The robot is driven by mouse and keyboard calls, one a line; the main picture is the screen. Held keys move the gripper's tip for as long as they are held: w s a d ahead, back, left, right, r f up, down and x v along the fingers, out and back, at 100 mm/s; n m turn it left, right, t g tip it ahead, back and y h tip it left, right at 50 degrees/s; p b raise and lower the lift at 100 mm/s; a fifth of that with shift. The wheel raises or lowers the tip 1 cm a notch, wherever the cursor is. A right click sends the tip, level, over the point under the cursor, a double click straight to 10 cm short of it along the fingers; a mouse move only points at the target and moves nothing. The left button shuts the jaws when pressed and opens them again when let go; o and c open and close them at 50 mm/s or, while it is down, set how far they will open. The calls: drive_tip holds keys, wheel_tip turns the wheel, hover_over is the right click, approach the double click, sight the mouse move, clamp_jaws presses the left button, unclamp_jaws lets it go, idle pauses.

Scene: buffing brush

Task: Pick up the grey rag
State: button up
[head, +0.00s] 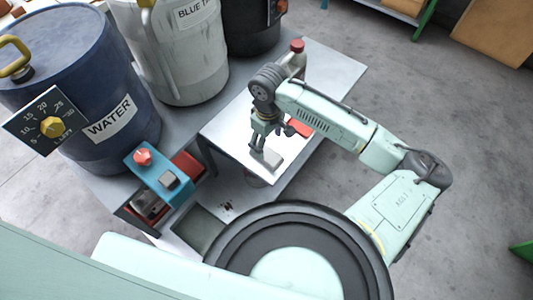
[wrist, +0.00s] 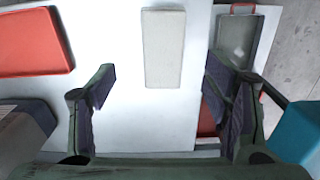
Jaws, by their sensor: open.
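The grey rag (head: 267,159) is a flat, pale grey rectangle lying on the white tabletop (head: 226,131). In the wrist view the rag (wrist: 164,48) lies lengthwise ahead of my gripper, roughly centred between the fingers. My gripper (head: 257,145) points down over the table, close to the rag's far-left end in the head view. In the wrist view my gripper (wrist: 160,82) has its two fingers wide apart with nothing between them. The rag's whole top shows there; I cannot tell the exact height of the fingertips above the table.
A flat red piece (head: 299,128) lies right of my gripper. A red-capped bottle (head: 293,60) stands behind my arm. A blue WATER barrel (head: 85,85), a pale container (head: 182,55) and a teal box with a red knob (head: 165,172) stand left.

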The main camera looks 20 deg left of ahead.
sight(266, 153)
drive_tip(key=shift+s+a+f+p, duration=0.1)
drive_tip(key=shift+f+p, duration=0.3)
drive_tip(key=shift+f, duration=1.15)
drive_tip(key=shift+s+a+f+p, duration=0.1)
drive_tip(key=shift+f+p, duration=0.25)
drive_tip(key=shift+f, duration=1.15)
drive_tip(key=shift+c, duration=0.4)
drive_tip(key=c, duration=1.2)
drive_tip(key=shift+o, duration=0.2)
drive_tip(key=shift+r, duration=0.1)
drive_tip(key=shift+w+r, duration=0.1)
drive_tip(key=shift+r, duration=0.35)
wheel_tip(266, 153, up, 2)
drive_tip(key=shift+b, duration=0.55)
drive_tip(key=shift+s+a+r, duration=0.2)
drive_tip(key=shift+s+a, duration=0.3)
drive_tip(key=shift+s, duration=0.1)
drive_tip(key=s+a+r+b, duration=0.1)
drive_tip(key=s+a+b, duration=0.2)
drive_tip(key=s+a, duration=0.6)
drive_tip(key=shift+s+a+r, duration=0.3)
drive_tip(key=shift+s, duration=0.6)
